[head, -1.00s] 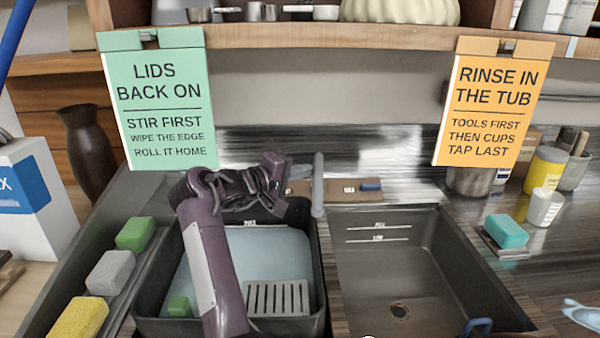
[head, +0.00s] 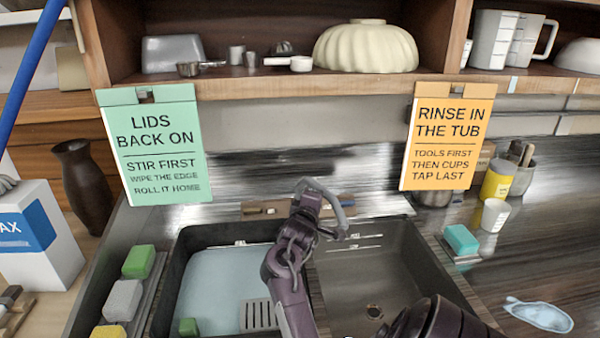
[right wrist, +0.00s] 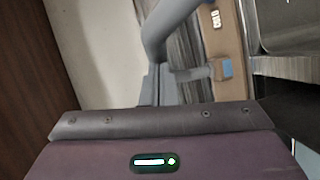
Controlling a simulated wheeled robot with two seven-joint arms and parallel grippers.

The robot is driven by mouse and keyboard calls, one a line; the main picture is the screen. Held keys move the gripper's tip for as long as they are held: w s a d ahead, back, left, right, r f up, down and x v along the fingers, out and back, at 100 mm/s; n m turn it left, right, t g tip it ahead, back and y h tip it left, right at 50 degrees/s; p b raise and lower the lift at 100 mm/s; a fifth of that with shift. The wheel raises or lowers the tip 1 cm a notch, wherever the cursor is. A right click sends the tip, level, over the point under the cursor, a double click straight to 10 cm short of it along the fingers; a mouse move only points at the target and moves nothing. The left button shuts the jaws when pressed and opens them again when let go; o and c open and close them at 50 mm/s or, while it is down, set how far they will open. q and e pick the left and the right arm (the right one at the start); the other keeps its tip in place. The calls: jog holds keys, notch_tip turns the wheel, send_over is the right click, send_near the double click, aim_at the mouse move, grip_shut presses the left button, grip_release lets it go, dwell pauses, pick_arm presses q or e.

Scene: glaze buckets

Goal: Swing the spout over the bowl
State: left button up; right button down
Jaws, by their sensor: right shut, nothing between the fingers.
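The grey curved spout (head: 334,202) arches from the tap deck behind the sinks. Its tip points right and forward, over the back left corner of the right-hand bowl (head: 405,290), which is empty with a drain in its floor. My right gripper (head: 322,228) is beside the spout, shut and empty; my arm partly hides the spout's base. Whether the gripper touches the spout I cannot tell. My left gripper is not in view.
The left basin (head: 165,300) holds a light blue sheet, a slotted grey plate and a green block. A blue-tipped cold lever (right wrist: 226,68) is close by the spout. Two signs hang from the shelf above. Sponges line the left; cups stand on the right counter.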

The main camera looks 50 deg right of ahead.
pick_arm(q)
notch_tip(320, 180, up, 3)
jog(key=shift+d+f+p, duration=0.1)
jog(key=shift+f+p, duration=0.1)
jog(key=shift+p, duration=0.75)
pick_arm(e)
jog(key=shift+s+d, duration=0.35)
jog(key=shift+d, duration=0.25)
jog(key=shift+s+d, duration=0.35)
jog(key=shift+d, duration=0.2)
